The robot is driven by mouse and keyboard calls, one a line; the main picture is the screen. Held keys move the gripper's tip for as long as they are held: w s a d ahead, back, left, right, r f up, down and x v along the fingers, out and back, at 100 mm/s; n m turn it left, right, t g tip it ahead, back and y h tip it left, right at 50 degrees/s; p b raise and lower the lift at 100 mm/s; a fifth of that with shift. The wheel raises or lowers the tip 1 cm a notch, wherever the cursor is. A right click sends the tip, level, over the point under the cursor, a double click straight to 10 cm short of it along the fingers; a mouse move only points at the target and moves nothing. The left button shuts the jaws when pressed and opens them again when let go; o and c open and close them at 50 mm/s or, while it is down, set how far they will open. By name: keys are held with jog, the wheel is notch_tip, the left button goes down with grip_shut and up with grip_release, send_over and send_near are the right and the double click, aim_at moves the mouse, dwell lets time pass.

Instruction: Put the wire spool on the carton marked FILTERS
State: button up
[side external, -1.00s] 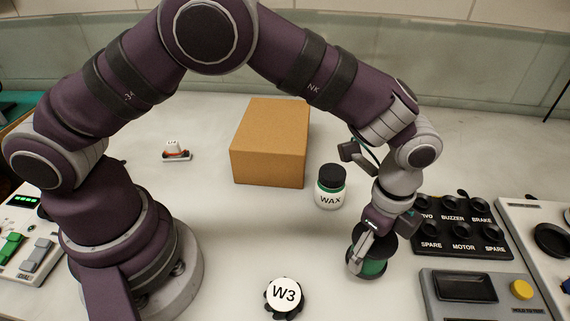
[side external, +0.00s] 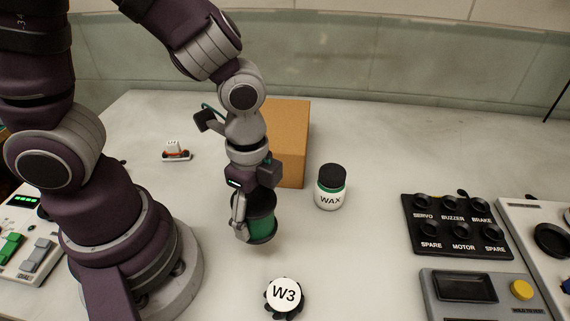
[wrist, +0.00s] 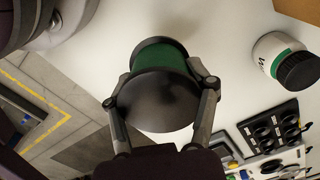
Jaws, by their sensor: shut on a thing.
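The wire spool (side external: 262,226), green with black flanges, is held in my gripper (side external: 243,216), which is shut on it. The spool looks raised above the bench, in front of the carton. In the wrist view the spool (wrist: 160,88) sits between both fingers of my gripper (wrist: 160,100). The brown carton (side external: 289,130) stands behind my wrist, which hides its left part. No FILTERS marking shows on the faces I can see. A corner of the carton also shows at the top right of the wrist view (wrist: 302,8).
A WAX jar (side external: 331,188) stands right of the carton. A round W3 knob (side external: 284,296) lies at the front. A small white and red item (side external: 176,151) is back left. A switch panel (side external: 458,226) and a grey box (side external: 483,293) are at the right. Bench between is clear.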

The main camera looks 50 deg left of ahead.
jog(key=w+a+r+n, duration=0.1)
jog(key=a+r+n, duration=0.3)
jog(key=a+n, duration=0.2)
jog(key=r+n, duration=0.2)
jog(key=n, duration=0.5)
send_over(272, 129)
jog(key=shift+s+d+f, duration=0.15)
jog(key=shift+s+f, duration=0.05)
jog(key=shift+s, duration=0.2)
jog(key=shift+w+f, duration=0.2)
jog(key=shift+f, duration=0.7)
jog(key=shift+w+f, duration=0.15)
jog(key=shift+f, duration=0.7)
jog(key=shift+f, duration=0.1)
jog(key=o, duration=1.3)
jog(key=shift+c, duration=0.2)
